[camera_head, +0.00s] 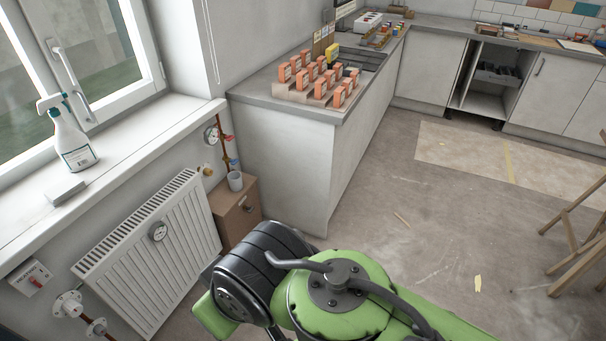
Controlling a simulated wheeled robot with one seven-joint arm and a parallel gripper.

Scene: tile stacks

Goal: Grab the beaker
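A small grey-white cup-shaped vessel (235,181), which looks like the beaker, stands upright on top of a low brown cabinet (226,222). The cabinet is between the radiator and the end of the counter. The vessel is small in the picture, so its details are hard to tell. My green and black arm is in the lower middle, nearer to the camera than the cabinet. My gripper is not in view.
A white radiator (155,250) is left of the cabinet, below a windowsill with a spray bottle (72,140). Pipes and a gauge (212,135) are on the wall behind the vessel. Orange boxes (318,78) stand on the counter (300,107). The floor (400,190) right of the counter is mostly clear.

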